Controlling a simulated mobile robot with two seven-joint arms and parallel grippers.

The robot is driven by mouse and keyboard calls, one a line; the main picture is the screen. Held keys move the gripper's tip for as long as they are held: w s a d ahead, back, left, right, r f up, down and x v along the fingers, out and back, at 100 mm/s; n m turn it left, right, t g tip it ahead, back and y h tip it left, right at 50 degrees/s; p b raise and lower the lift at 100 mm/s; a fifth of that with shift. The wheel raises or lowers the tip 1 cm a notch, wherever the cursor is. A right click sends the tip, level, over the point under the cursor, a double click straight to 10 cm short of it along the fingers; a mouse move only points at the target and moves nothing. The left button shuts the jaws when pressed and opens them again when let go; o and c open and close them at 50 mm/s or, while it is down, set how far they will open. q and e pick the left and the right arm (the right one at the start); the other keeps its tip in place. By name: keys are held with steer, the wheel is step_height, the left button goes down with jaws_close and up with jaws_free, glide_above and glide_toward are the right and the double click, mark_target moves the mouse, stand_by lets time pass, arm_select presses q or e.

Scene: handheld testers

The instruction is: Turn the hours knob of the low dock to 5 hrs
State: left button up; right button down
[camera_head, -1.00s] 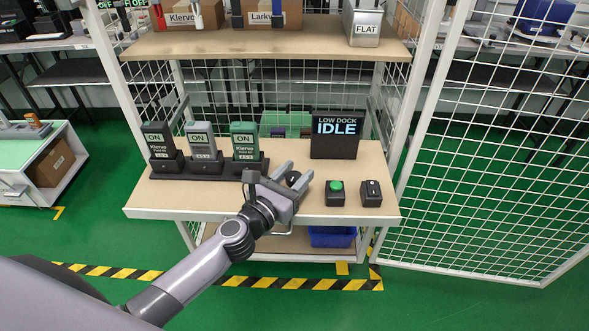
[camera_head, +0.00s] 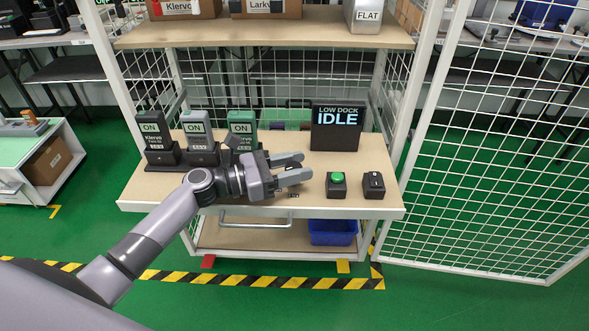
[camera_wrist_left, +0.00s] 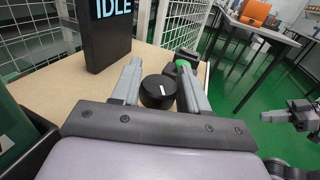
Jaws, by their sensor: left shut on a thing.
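The hours knob (camera_wrist_left: 158,92) is a round black knob with a white pointer line, seen in the left wrist view. My left gripper (camera_head: 298,168) has its two fingers on either side of the knob and is shut on it. In the head view the fingers point right over the bench and mostly hide the knob. The scale around the knob is not readable. The low dock's display (camera_head: 336,130) stands behind, reading LOW DOCK IDLE; part of it shows in the wrist view (camera_wrist_left: 107,30). My right gripper (camera_wrist_left: 288,114) shows at the wrist view's right edge; its opening is unclear.
Several things stand on the bench (camera_head: 150,196): a green button box (camera_head: 337,184) and a black switch box (camera_head: 373,185) right of the fingers, and three testers (camera_head: 243,130) showing ON in a black rack at left. A mesh panel (camera_head: 490,150) stands at right.

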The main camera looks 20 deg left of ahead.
stand_by(0.5)
arm_select(q)
steer(key=o, duration=1)
steer(key=shift+c, duration=0.2)
steer(key=shift+v, duration=3.6)
steer(key=shift+a, duration=0.1)
